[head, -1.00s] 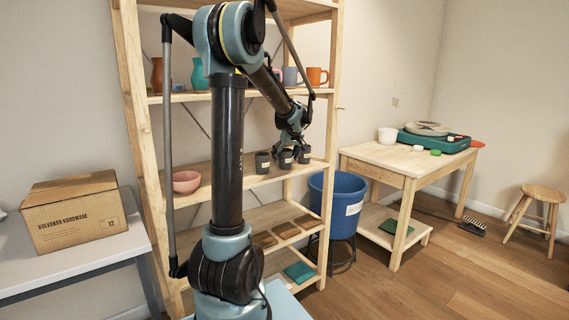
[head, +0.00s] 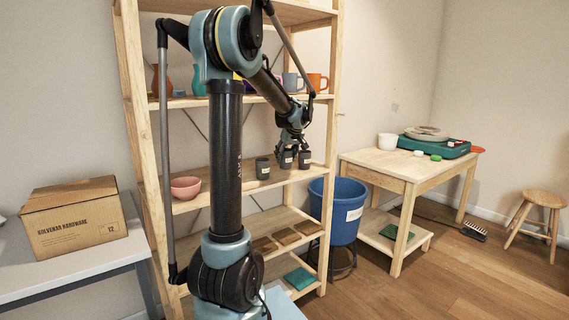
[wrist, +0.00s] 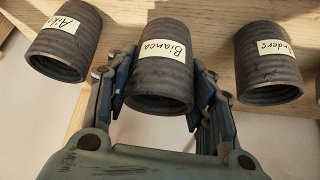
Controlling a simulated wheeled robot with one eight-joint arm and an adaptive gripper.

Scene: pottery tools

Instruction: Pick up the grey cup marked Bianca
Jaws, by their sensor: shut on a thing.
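The grey ribbed cup marked Bianca (wrist: 160,80) is between the two fingers of my gripper (wrist: 163,88) in the wrist view. The fingers press on its sides, and its cream label faces the camera. In the head view this cup (head: 286,160) is the middle one of three dark cups, with my gripper (head: 289,146) around it. It appears raised slightly above the shelf, though its base is small there. The cup marked Aiko (wrist: 66,42) is on the left and a cup with a label ending in "nders" (wrist: 268,65) is on the right, both apart from my fingers.
The wooden shelf board (head: 225,187) carries the cups and a pink bowl (head: 185,188). Mugs (head: 317,82) stand on the board above. A blue bucket (head: 345,215) and a wooden table (head: 385,165) are to the right. A cardboard box (head: 75,218) is at left.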

